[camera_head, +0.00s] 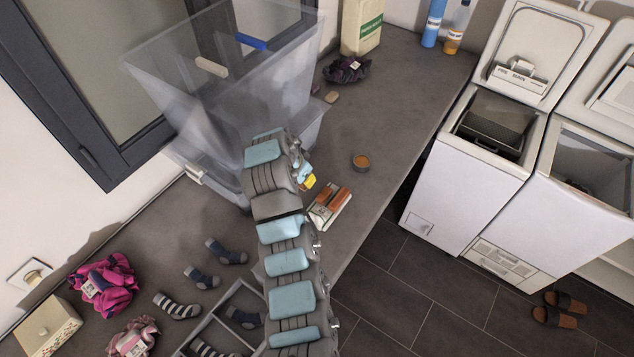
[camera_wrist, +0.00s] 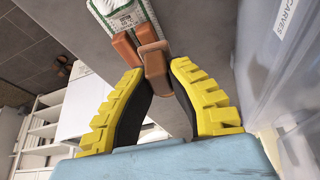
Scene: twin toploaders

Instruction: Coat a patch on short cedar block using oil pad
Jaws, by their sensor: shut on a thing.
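My gripper (camera_wrist: 155,70) has yellow-padded fingers. They are shut on a small brown piece (camera_wrist: 156,62), which looks like the oil pad. In the head view the gripper (camera_head: 309,182) is mostly hidden behind my arm, low over the worktop. An orange-brown block (camera_wrist: 125,48), apparently the short cedar block, lies close beside the held piece in the wrist view. In the head view orange-brown wood (camera_head: 331,199) lies on a white printed packet (camera_head: 342,215). The packet's printed end (camera_wrist: 124,18) also shows in the wrist view. I cannot tell whether the held piece touches the block.
A large clear bin (camera_head: 215,110) stands close on the left. Socks (camera_head: 226,252) and a grey divided tray (camera_head: 205,325) are in front. Two white toploaders (camera_head: 455,170) stand beyond the worktop's right edge.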

